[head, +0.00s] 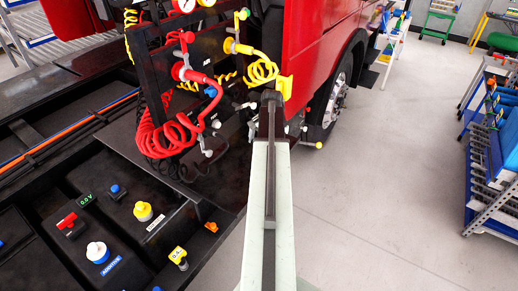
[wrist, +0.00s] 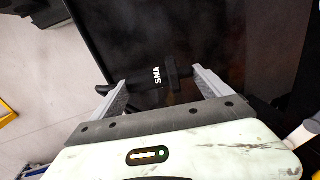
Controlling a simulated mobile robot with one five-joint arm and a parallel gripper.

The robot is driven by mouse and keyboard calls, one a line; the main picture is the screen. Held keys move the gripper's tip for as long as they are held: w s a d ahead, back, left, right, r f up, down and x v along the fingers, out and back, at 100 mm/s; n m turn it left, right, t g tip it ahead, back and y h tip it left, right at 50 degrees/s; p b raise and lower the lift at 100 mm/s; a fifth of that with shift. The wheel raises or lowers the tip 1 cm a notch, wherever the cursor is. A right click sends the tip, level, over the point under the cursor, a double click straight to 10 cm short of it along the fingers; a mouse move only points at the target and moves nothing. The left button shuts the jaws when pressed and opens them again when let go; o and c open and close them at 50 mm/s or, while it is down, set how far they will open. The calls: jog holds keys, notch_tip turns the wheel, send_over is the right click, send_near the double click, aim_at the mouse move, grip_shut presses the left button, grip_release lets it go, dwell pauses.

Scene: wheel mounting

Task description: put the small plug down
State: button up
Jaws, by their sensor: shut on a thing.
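In the wrist view, my gripper (wrist: 158,80) has its two grey fingers apart with a small black piece between them. In the head view my arm reaches forward to beside the red truck body (head: 322,40). The fingers and the plug cannot be made out there, and a yellow part (head: 285,86) shows by the arm's end.
Red coiled hoses (head: 170,135) and yellow coils (head: 262,72) hang on the dark frame to the left of the arm. A black deck with a yellow knob (head: 143,211) and an additive cap (head: 98,252) lies at lower left. Blue racks (head: 490,150) stand at right; the floor (head: 400,180) between is clear.

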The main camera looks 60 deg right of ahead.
jog(key=shift+d, duration=0.3)
jog(key=f+b, duration=0.3)
jog(key=shift+w+d+f, duration=0.2)
jog(key=shift+w+d, duration=0.05)
jog(key=shift+d, duration=0.1)
jog(key=shift+s+f+b, duration=0.1)
jog(key=shift+f+b, duration=0.25)
jog(key=shift+b, duration=0.2)
jog(key=shift+w+a+r, duration=0.25)
jog(key=shift+f, duration=0.15)
jog(key=o, duration=1.5)
jog(key=shift+s, duration=0.1)
